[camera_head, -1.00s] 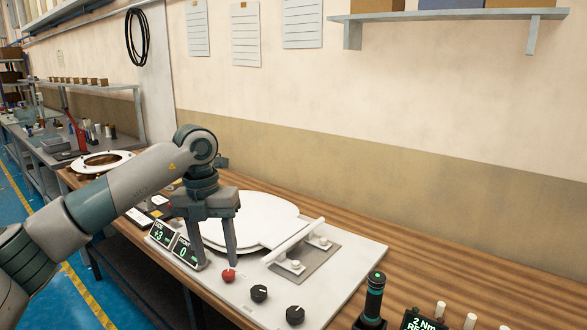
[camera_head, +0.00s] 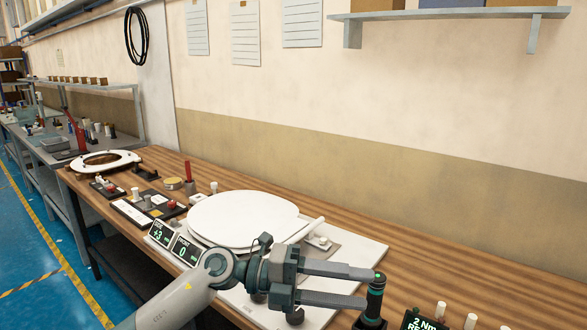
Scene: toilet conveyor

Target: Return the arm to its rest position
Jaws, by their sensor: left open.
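My left arm comes in from the bottom, and my left gripper (camera_head: 368,287) is over the front right part of the white fixture board. A white toilet lid (camera_head: 243,218) lies flat on the fixture board (camera_head: 366,250), behind the gripper. The gripper and forearm hide part of the board's knobs and front edge. My right gripper is not in view.
Two small displays (camera_head: 172,242) stand at the board's left front. A white toilet seat ring (camera_head: 106,158) and small parts lie farther left on the wooden bench (camera_head: 440,270). A torque display (camera_head: 424,319) is at the bottom right.

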